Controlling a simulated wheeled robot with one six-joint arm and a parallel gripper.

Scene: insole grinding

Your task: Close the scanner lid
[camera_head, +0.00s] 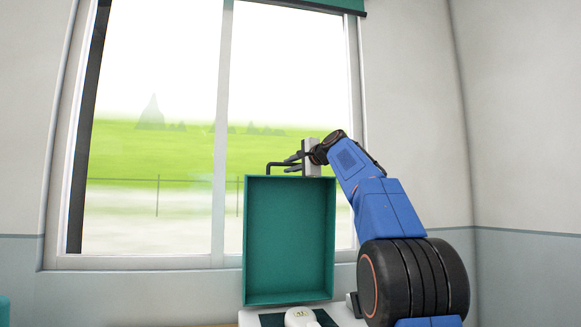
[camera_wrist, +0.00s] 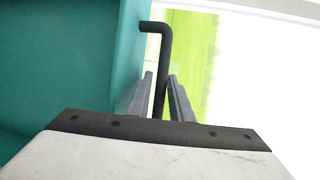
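The scanner lid (camera_head: 289,240) is a teal, shallow box-like panel standing upright above the scanner base (camera_head: 345,316). A black bent handle (camera_head: 270,169) rises from its top edge, and it also shows in the wrist view (camera_wrist: 167,48). My gripper (camera_head: 289,163) is at the lid's top edge, beside the handle. In the wrist view my gripper (camera_wrist: 161,78) has its two grey fingers on either side of the handle bar. The fingers look apart, with a narrow gap around the bar; I see no clear grip on it.
A white object (camera_head: 300,317) lies on the dark bed of the base, below the lid. A large window (camera_head: 222,130) fills the wall behind. A teal item (camera_head: 4,311) shows at the lower left edge. The space left of the lid looks free.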

